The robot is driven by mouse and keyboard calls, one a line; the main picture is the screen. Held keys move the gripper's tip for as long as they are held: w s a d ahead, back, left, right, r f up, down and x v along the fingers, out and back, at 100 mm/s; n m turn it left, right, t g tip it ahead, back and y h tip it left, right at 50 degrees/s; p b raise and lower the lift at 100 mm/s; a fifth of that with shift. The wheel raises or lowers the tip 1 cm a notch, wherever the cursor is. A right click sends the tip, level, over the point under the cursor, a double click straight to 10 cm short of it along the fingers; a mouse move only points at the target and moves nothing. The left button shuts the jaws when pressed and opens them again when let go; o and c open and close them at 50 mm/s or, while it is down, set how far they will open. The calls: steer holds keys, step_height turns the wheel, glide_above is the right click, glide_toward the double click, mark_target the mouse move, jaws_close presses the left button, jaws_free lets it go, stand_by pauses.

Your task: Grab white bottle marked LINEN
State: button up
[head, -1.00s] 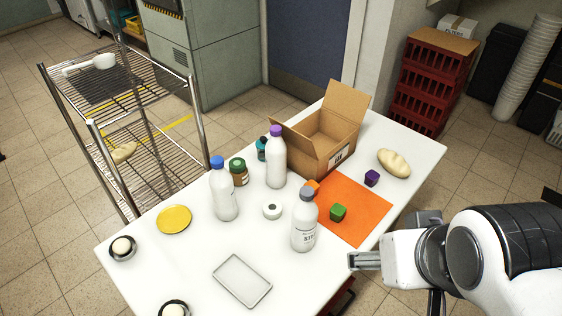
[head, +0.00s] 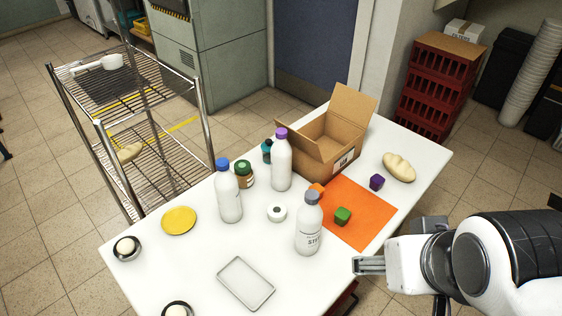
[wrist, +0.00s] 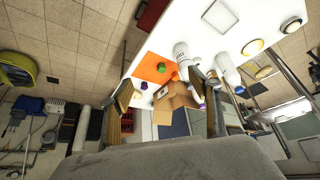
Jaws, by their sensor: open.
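Three white bottles stand upright on the white table. One has a blue cap (head: 229,195), one a purple cap (head: 281,165), and one a grey cap (head: 309,228). The grey-capped bottle shows dark lettering that seems to start with "ST"; I cannot read LINEN on any bottle. My gripper (head: 370,265) is at the table's front right edge, to the right of the grey-capped bottle and apart from it. It is open and empty. In the wrist view its two fingers (wrist: 168,98) stand wide apart, with a lettered white bottle (wrist: 181,52) beyond them.
An open cardboard box (head: 345,155) stands behind an orange mat (head: 352,226) with small cubes around it. A brown jar (head: 244,176), a white roll (head: 277,212), a yellow disc (head: 179,221) and a grey tray (head: 259,298) share the table. A wire rack (head: 127,152) stands left.

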stand_by(0.3)
steer(key=w+a+r+t+y, duration=0.15)
steer(key=w+a, duration=0.35)
steer(key=w, duration=0.6)
steer(key=w+a+r+t+y, duration=0.15)
steer(key=w+a, duration=0.25)
steer(key=w, duration=0.6)
steer(key=m+t+h, duration=0.4)
steer(key=t, duration=0.2)
glide_above(280, 163)
steer(key=s+a, duration=0.1)
steer(key=a, duration=0.1)
step_height(280, 163, down, 13)
step_height(280, 163, down, 7)
steer(key=h, duration=0.3)
steer(key=shift+a+f+t, duration=0.1)
steer(key=shift+f+t, duration=0.1)
steer(key=shift+t, duration=0.2)
steer(key=s+f+h, duration=0.1)
steer(key=f, duration=0.3)
steer(key=s+f+t+h, duration=0.1)
steer(key=shift+s+f+m+h, duration=0.3)
steer(key=shift+f, duration=0.1)
steer(key=shift+s+d+f, duration=0.2)
steer(key=shift+s+f, duration=0.05)
steer(key=shift+w, duration=0.1)
